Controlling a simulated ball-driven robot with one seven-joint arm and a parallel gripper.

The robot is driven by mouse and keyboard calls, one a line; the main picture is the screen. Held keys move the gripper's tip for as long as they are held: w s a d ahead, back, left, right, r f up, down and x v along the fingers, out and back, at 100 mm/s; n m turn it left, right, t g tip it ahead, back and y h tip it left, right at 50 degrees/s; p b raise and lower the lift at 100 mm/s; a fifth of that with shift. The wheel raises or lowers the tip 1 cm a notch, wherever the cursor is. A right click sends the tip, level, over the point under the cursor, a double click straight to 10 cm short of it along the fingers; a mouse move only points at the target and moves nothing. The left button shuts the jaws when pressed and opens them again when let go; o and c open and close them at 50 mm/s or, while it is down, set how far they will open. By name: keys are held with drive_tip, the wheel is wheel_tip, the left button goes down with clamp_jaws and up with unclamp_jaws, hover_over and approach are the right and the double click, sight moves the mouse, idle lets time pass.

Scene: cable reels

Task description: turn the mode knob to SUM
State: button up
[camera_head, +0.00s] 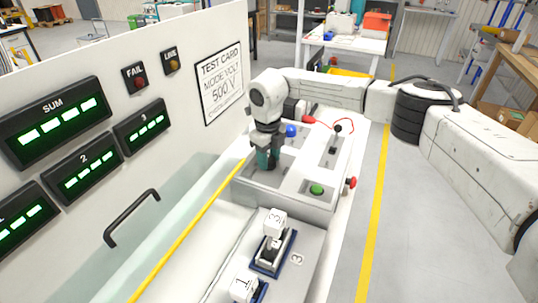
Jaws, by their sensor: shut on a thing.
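My gripper (266,160) points down at the left part of the top of the grey test console (280,203), close to the white panel. It is shut on what appears to be the mode knob. The fingers hide the knob, so its pointer and mode marks cannot be read. The SUM display (55,122) on the panel is lit with green dashes.
A red cable (318,122) lies behind. A black handle (131,217) juts out at left.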

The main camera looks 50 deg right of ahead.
drive_tip(key=shift+m, duration=0.4)
drive_tip(key=o, duration=1)
drive_tip(key=shift+o, duration=0.2)
wheel_tip(320, 180, up, 11)
drive_tip(key=b, duration=0.2)
drive_tip(key=shift+a, duration=0.2)
